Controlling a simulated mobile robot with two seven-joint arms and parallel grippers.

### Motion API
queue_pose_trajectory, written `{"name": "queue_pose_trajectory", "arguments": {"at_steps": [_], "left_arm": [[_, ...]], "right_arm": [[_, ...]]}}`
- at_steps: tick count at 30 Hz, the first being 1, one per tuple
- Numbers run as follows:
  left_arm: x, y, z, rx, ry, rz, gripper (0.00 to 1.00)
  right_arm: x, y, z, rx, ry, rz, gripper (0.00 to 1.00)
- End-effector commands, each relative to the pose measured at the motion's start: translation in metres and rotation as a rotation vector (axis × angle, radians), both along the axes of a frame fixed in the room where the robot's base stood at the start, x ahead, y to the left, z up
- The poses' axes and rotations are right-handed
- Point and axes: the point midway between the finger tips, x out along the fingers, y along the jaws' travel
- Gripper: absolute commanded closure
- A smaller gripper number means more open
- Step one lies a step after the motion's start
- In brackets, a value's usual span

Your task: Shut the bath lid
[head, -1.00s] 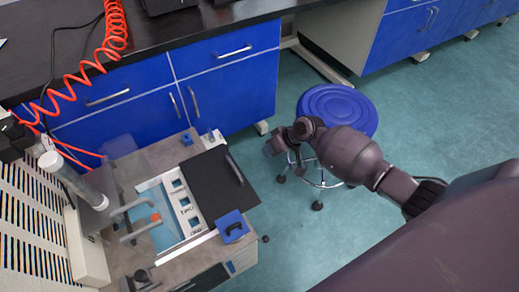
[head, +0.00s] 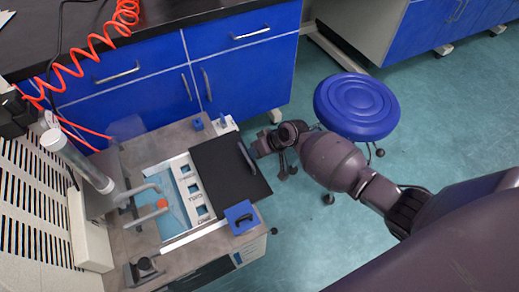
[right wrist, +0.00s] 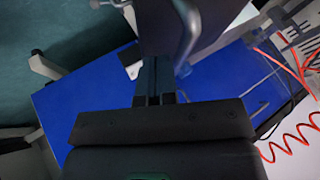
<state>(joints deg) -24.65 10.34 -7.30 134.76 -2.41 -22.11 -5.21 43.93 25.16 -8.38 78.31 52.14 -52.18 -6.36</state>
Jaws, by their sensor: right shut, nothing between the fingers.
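The bath lid (head: 222,178) is a flat black panel lying at the right side of the bath, with a raised bar handle (head: 246,158) along its right edge. The bath (head: 175,212) is open to the left of the lid; blue water and a white strip with square holes show. My right gripper (head: 254,151) is shut and empty, close beside the handle on its right; I cannot tell whether it touches. In the right wrist view the shut fingers (right wrist: 158,78) point at the lid (right wrist: 218,18), with the handle (right wrist: 188,38) just right of them. My left gripper is not in view.
A blue block with a dark handle (head: 240,217) sits at the lid's front corner. Blue cabinets (head: 130,95) are behind; a blue stool (head: 356,105) stands on the floor at right.

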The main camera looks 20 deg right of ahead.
Motion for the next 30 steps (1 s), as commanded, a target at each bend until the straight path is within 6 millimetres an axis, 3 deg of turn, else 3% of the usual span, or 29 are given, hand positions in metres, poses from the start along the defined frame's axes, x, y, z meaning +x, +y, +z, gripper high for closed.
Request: {"name": "queue_pose_trajectory", "arguments": {"at_steps": [8, 13, 30], "left_arm": [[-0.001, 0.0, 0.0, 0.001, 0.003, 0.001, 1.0], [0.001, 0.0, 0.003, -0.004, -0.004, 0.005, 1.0], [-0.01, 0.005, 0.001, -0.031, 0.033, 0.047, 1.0]], "right_arm": [[0.0, 0.001, 0.0, 0.001, 0.0, 0.0, 1.0], [0.0, 0.016, 0.003, 0.004, -0.002, 0.001, 1.0], [-0.004, 0.148, 0.003, 0.004, -0.003, 0.003, 1.0]]}}
